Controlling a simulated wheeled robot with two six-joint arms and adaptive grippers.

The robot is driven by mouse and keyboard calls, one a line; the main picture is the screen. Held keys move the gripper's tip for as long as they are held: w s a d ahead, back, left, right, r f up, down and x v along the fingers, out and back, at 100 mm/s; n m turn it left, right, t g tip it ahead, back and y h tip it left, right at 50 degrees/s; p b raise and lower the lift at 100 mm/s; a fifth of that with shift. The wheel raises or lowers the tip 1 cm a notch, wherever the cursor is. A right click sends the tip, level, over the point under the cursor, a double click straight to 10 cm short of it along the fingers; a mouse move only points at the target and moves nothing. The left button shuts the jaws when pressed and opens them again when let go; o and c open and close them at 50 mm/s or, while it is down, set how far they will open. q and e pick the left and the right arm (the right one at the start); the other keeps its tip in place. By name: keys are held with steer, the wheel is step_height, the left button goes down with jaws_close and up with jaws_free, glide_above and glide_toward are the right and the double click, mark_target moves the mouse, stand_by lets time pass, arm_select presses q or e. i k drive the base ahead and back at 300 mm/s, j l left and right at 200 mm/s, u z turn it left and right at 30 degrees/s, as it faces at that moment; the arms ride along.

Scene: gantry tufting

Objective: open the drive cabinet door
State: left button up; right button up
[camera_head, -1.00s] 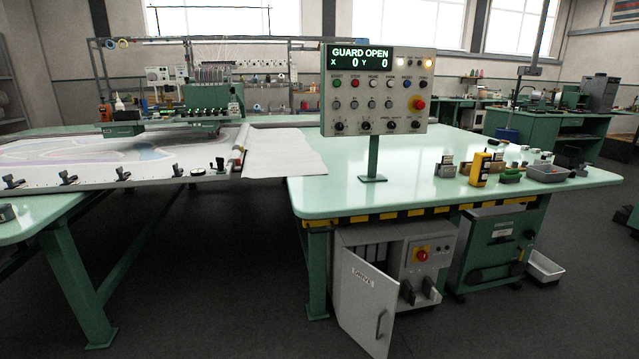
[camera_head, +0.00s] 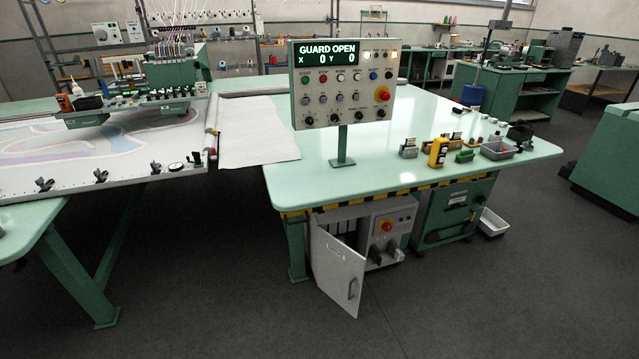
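The drive cabinet (camera_head: 392,222) is a light grey box under the right-hand table, with a red knob on a yellow plate and dark handles on its front. Its door (camera_head: 336,268) stands swung open toward me at the cabinet's left side. The door has a small label near its top and a bar handle (camera_head: 352,288) near its free edge. Part of the dark interior shows behind the door. Neither of my grippers is in view.
The control panel (camera_head: 344,84) on a post reads GUARD OPEN. The green table (camera_head: 400,182) has a striped front edge above the cabinet. A green unit (camera_head: 452,212) and a white bin (camera_head: 493,222) stand right of the cabinet. The dark floor (camera_head: 440,310) in front is clear.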

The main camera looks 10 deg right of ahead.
mark_target(341, 270)
steer(key=i+j+z, duration=0.1)
steer(key=z, duration=0.35)
steer(key=j+z, duration=0.15)
steer(key=z, duration=0.25)
steer(key=i+j+z, duration=0.15)
steer(key=j, duration=0.4)
steer(key=i+j+z, duration=0.1)
steer(key=j, duration=0.4)
steer(key=i+j+z, duration=0.15)
steer(key=j, duration=0.45)
steer(key=i+j+z, duration=0.1)
steer(key=j, duration=0.45)
steer(key=i+j+z, duration=0.15)
steer(key=j, duration=0.45)
